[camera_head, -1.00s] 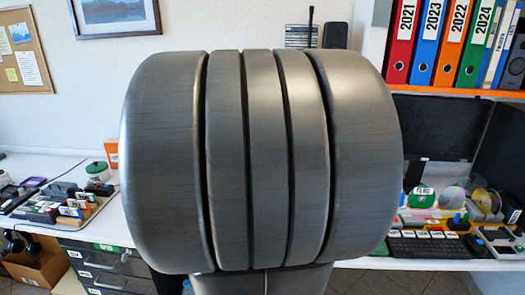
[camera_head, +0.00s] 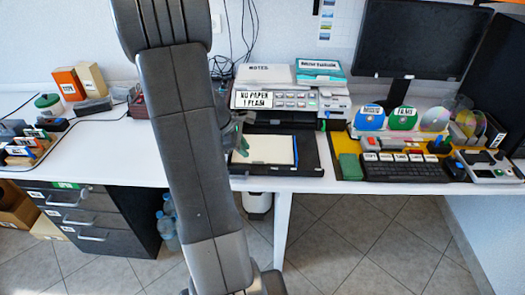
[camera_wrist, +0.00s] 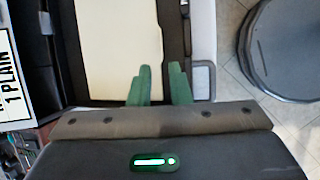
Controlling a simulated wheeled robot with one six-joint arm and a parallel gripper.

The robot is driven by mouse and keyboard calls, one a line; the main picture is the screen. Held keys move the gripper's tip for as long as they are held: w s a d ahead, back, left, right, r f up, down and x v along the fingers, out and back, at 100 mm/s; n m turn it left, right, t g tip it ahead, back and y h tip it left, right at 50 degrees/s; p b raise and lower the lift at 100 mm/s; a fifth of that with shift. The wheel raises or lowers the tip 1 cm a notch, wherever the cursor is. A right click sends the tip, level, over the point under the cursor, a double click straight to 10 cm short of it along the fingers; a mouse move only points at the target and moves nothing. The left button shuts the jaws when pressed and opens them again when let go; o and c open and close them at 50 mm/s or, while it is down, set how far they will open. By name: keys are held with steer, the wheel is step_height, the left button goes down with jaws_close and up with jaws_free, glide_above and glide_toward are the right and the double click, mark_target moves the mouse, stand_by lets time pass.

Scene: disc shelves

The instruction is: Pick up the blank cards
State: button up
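The blank cards (camera_head: 272,149) show as a cream-white stack or sheet in a black tray (camera_head: 309,157) at the desk's front edge, before the printer. In the wrist view the cream sheet (camera_wrist: 108,45) lies ahead and left of my gripper (camera_wrist: 161,82). Its two green fingers are apart, with the tray's dark edge showing between them and nothing held. The left finger is by the sheet's lower right corner; I cannot tell the height between them. In the head view my gripper (camera_head: 239,138) is at the tray's left side, partly hidden by my arm.
A printer (camera_head: 294,99) with a "NO PAPER 1 PLAIN" sign (camera_head: 258,99) stands behind the tray. To the right are discs (camera_head: 403,118), a keyboard (camera_head: 405,170) and a monitor (camera_head: 420,38). Drawers (camera_head: 85,217) stand below left. The left desk's middle is clear.

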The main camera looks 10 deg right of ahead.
mark_target(254, 159)
steer(key=b+x, duration=0.1)
steer(key=x, duration=0.5)
steer(key=shift+d+f, duration=0.3)
steer(key=shift+d, duration=0.05)
steer(key=shift+s, duration=0.1)
jaws_close()
